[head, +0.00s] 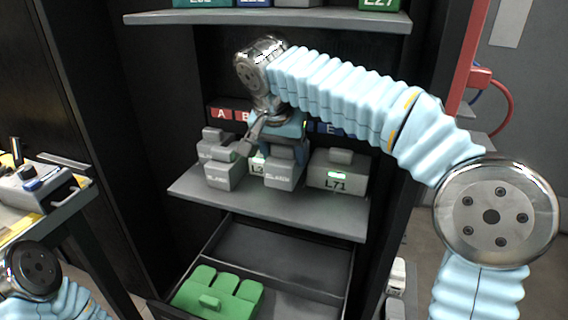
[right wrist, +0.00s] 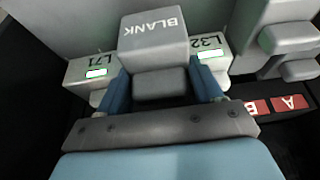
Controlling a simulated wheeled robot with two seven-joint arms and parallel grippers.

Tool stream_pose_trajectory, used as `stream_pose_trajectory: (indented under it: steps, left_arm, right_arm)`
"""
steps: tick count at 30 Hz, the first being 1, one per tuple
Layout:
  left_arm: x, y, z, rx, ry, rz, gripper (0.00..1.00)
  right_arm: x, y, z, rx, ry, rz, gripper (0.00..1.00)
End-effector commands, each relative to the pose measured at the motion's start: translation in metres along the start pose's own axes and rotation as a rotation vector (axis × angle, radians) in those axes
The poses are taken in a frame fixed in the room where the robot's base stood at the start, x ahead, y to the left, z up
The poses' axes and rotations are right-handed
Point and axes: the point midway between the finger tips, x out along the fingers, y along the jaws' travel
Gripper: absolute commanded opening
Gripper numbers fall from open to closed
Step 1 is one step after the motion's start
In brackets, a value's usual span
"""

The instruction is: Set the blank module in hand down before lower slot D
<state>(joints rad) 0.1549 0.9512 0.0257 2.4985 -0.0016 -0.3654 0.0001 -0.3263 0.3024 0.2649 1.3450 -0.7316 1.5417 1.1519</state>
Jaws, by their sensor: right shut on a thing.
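My right gripper (head: 282,146) is shut on the handle of a grey blank module (head: 284,175), at the front of the lower shelf (head: 300,206). In the right wrist view the blue fingers (right wrist: 160,88) flank the handle of this blank module (right wrist: 154,40). The module stands between L71 (head: 336,176) and L32 (head: 258,165), nearer the shelf's front. It looks level, at or just above the shelf; I cannot tell if it touches. The label of slot D is hidden behind my gripper. My left gripper is out of view.
Another blank module (head: 222,174) stands at the shelf's front left, with a grey module (head: 211,146) behind it. Red slot labels A and B (head: 230,114) and a blue E (head: 330,128) show behind. Below is an open drawer with a green module (head: 218,294). An upper shelf (head: 270,17) hangs above.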

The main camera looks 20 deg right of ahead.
Motion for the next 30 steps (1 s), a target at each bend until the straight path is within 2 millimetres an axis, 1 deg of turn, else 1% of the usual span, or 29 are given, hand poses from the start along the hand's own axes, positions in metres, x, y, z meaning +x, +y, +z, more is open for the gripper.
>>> stream_pose_trajectory:
  steps: [3,7,18,19,21,23,24,30]
  left_arm:
    - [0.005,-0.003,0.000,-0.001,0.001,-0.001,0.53]
    - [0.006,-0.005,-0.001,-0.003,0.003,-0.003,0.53]
    - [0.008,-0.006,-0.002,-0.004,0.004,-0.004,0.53]
    - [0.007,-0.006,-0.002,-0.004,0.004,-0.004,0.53]
    - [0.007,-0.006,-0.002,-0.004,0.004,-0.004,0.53]
    - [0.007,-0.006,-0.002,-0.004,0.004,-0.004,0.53]
    - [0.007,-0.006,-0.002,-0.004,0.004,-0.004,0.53]
    - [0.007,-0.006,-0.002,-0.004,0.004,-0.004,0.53]
  right_arm:
    - [0.016,0.001,0.006,0.000,-0.002,0.003,0.27]
    - [0.031,0.001,0.012,-0.001,-0.001,0.001,0.27]
    - [0.035,0.000,0.014,0.001,-0.001,0.000,0.27]
    - [0.035,0.000,0.014,0.001,-0.001,0.000,0.69]
    - [0.034,0.000,0.014,0.001,-0.001,0.000,0.79]
    - [0.034,0.000,0.014,0.001,-0.001,0.000,0.88]
    - [0.034,0.000,0.014,0.001,-0.001,0.000,0.91]
    - [0.034,0.000,0.014,0.001,-0.001,0.000,0.91]
